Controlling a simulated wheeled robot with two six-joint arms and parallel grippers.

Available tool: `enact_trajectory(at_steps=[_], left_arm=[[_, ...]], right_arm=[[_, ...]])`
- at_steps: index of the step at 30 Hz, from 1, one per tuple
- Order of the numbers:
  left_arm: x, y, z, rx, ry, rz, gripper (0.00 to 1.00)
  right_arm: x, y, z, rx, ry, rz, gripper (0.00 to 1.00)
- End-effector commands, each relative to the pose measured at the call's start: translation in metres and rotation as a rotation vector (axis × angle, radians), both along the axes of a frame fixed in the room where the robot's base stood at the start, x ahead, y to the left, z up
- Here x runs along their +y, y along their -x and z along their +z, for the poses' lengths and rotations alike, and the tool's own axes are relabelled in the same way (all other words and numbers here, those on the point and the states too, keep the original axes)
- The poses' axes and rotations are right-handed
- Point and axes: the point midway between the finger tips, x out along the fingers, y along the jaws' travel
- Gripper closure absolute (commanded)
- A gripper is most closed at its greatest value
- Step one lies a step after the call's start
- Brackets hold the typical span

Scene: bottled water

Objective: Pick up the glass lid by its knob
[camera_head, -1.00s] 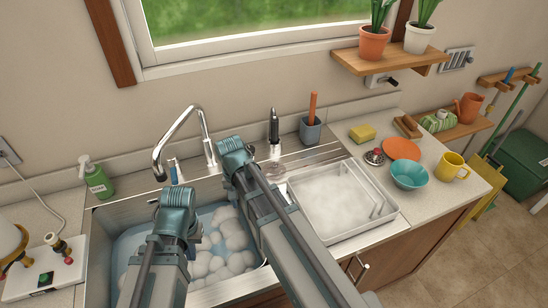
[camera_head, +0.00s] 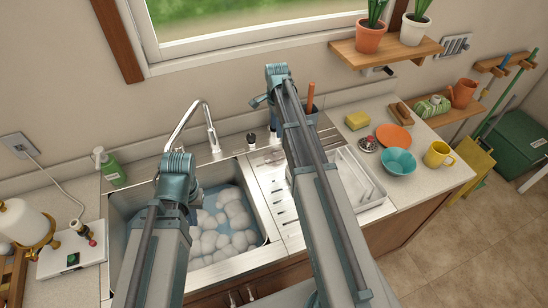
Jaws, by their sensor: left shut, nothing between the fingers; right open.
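The glass lid (camera_head: 368,144) is small and round, with a red knob on top. It lies on the counter at the right, below the yellow sponge and left of the orange plate. My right gripper (camera_head: 262,98) is at the far end of the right arm, over the back of the sink counter, left of the lid and apart from it. It is open, though its fingers hardly show. My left gripper (camera_head: 172,168) is over the sink's left part, shut and empty, far from the lid. Its fingertips are mostly hidden by the arm.
A blue bowl (camera_head: 398,162), orange plate (camera_head: 394,138), yellow mug (camera_head: 438,154) and sponge (camera_head: 357,120) crowd around the lid. A drying tray (camera_head: 372,200) lies to its left, partly behind my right arm. The sink (camera_head: 268,232) holds foam; the faucet (camera_head: 183,122) rises behind it.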

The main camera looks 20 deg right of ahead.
Motion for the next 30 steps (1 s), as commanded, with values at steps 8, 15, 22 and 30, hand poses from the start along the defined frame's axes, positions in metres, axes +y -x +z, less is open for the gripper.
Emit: enact_trajectory(at_steps=[8,15,22,30], left_arm=[[0.000,0.000,-0.044,0.000,-0.001,-0.007,1.00],[0.000,0.000,-0.073,0.000,-0.002,-0.008,1.00],[0.000,0.000,-0.075,0.000,-0.002,-0.007,1.00],[0.000,0.000,-0.092,0.000,-0.002,-0.007,1.00]], right_arm=[[0.001,0.000,-0.044,0.000,0.000,0.002,0.48],[0.001,0.000,-0.073,0.000,0.000,0.002,0.48],[0.001,0.000,-0.075,0.000,0.000,0.002,0.48],[0.005,0.000,-0.092,0.000,0.000,0.003,0.48]])
